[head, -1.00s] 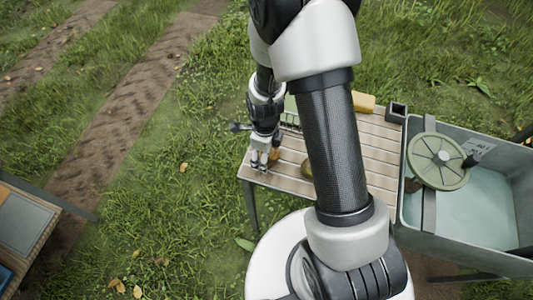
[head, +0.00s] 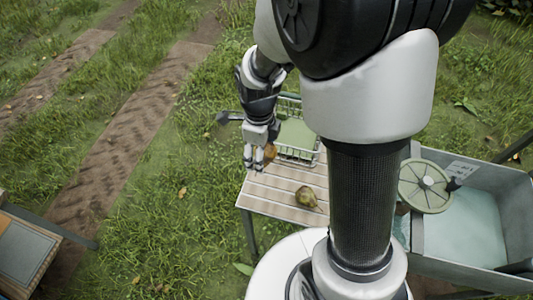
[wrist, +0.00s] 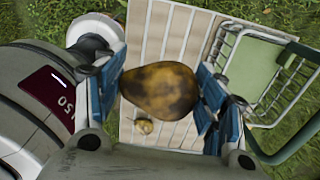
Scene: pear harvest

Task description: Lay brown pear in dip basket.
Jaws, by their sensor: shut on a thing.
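The brown pear (wrist: 160,88), yellow-brown with dark blotches, is between the blue finger pads of my gripper (wrist: 168,95), which is shut on it. In the head view the pear (head: 270,153) shows beside the fingers of my gripper (head: 260,158), near the far left corner of the slatted table. The wrist view shows the pear held above the table top.
A second, greenish-brown pear (head: 306,196) lies on the slatted table (head: 262,196); it looks small in the wrist view (wrist: 144,126). A grey tank (head: 480,257) of pale water, with a green spoked wheel (head: 425,186), stands at the right. My arm hides the table's right part.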

